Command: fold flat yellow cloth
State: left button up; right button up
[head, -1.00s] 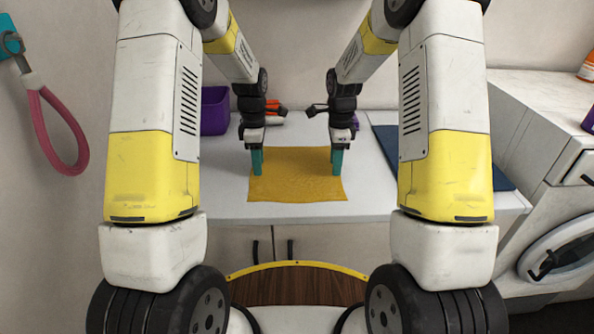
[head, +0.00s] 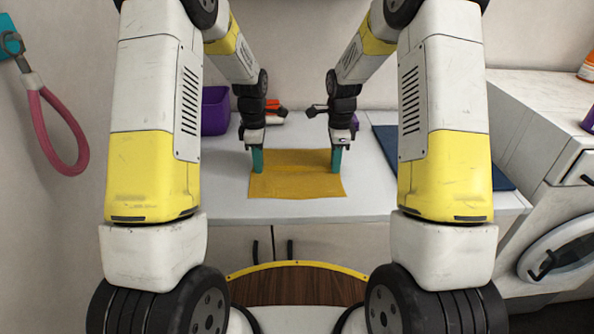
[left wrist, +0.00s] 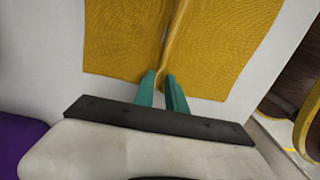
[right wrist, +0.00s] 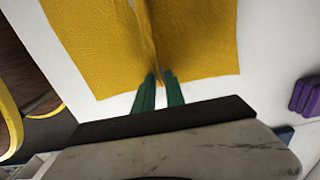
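The yellow cloth (head: 297,186) lies on the white counter, with a raised ridge running across its middle from side to side. My left gripper (head: 257,162) is at the cloth's left edge. In the left wrist view its teal fingers (left wrist: 161,76) are shut on the end of the ridge. My right gripper (head: 336,161) is at the right edge. In the right wrist view its fingers (right wrist: 159,78) are shut on the other end of the ridge. The near part of the cloth lies flat.
A purple bin (head: 215,110) stands at the back left of the counter (head: 222,187). An orange item (head: 273,106) lies behind my left gripper. A dark blue mat (head: 386,143) lies to the right. The counter beside the cloth is clear.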

pick_arm(q)
grip_shut()
pick_arm(e)
grip_shut()
pick_arm(q)
jog(key=shift+p, duration=2.6)
jog(key=shift+r+b, duration=0.1)
jog(key=shift+b, duration=0.45)
pick_arm(e)
jog(key=shift+r, duration=0.1)
